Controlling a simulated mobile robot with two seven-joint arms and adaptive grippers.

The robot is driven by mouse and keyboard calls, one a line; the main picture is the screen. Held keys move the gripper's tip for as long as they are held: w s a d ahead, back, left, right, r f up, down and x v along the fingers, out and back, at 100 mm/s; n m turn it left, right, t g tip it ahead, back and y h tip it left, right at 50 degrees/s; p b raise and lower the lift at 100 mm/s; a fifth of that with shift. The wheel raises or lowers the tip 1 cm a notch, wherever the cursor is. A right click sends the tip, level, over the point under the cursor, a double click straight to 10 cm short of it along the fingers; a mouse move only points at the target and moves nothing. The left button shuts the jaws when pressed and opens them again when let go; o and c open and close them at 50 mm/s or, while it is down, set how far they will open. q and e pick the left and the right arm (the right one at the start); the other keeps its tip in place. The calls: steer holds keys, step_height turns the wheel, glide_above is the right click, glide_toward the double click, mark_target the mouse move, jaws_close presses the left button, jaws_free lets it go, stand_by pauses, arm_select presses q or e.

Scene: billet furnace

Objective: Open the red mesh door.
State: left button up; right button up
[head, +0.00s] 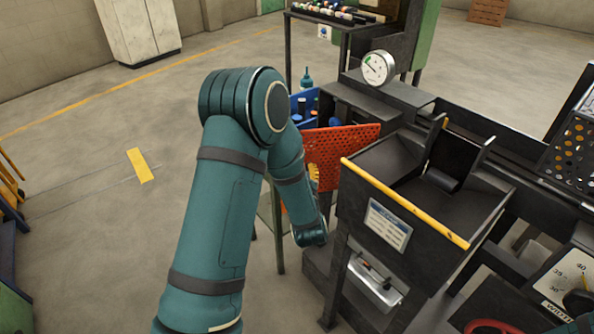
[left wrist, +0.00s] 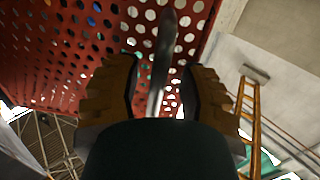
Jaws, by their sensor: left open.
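The red mesh door (head: 345,148) is an upright perforated panel at the left end of the dark machine, partly behind my left arm. I cannot tell how far it is swung. In the left wrist view the red mesh (left wrist: 60,50) fills the upper left, close beyond the fingers. A grey upright bar (left wrist: 163,45), perhaps the door's handle, shows between the fingers. My left gripper (left wrist: 160,75) is open, its two yellow-brown fingers on either side of the bar. I cannot tell whether they touch it. In the head view the forearm hides most of this gripper. My right gripper is out of view.
A black hopper-like box with a yellow front bar (head: 404,203) stands right of the door. A round gauge (head: 377,68) sits behind it. A blue bin (head: 302,104) with bottles is behind the door. The floor left of my arm is mostly clear.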

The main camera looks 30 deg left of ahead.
arm_select(q)
steer(key=shift+s+d, duration=0.15)
steer(key=shift+d, duration=0.1)
steer(key=v, duration=1.1)
steer(key=shift+s, duration=0.25)
steer(key=shift+d, duration=0.2)
